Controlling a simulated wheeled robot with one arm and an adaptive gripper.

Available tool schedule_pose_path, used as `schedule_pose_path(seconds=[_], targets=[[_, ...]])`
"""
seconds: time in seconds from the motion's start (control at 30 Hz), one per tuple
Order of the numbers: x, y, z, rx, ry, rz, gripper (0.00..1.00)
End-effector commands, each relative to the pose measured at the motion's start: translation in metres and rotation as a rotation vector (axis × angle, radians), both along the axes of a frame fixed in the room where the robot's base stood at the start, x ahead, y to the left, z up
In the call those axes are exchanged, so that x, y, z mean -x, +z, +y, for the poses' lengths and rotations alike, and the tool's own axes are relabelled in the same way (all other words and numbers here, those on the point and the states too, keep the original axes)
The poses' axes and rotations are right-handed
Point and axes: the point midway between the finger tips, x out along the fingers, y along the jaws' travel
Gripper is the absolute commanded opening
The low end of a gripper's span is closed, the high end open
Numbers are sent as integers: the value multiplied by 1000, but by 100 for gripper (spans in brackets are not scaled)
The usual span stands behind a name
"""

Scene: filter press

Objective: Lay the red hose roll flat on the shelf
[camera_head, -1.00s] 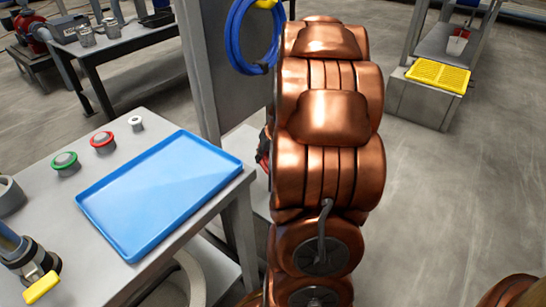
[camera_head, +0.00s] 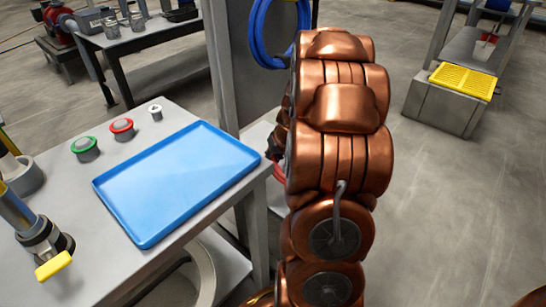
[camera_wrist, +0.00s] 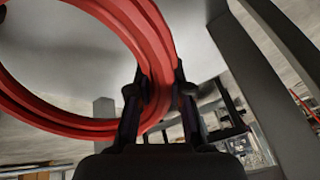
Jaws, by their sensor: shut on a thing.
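The red hose roll (camera_wrist: 75,122) fills the upper left of the wrist view as a large ring of several coils. My gripper (camera_wrist: 158,92) is shut on the roll's right side, with one dark finger on each side of the coils. In the head view my arm hides most of the gripper, and only a small red part of the roll (camera_head: 279,173) shows beside the arm. A pale grey shelf-like surface (camera_head: 257,138) lies behind the arm, next to a grey post. I cannot tell whether the roll touches it.
The near table (camera_head: 55,125) carries a blue tray (camera_head: 175,180), green, red and white fittings, and a yellow-handled valve (camera_head: 53,265). A grey post (camera_head: 238,70) holds a blue hose (camera_head: 262,45). A pale ring (camera_head: 200,280) lies under the table. Open floor is at right.

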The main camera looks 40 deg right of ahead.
Motion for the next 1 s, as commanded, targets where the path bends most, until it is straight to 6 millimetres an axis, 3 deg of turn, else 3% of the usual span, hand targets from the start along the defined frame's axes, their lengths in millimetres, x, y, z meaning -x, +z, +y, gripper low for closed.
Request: schedule_pose_path(seconds=[0.2,0.23,0.5,0.83,1.0], targets=[[0,1,-1,2,0,-1,0],[0,1,-1,2,0,-1,21],[0,1,0,2,0,0,48],[1,1,0,2,0,0,48],[5,13,-1,5,0,-3,48]])
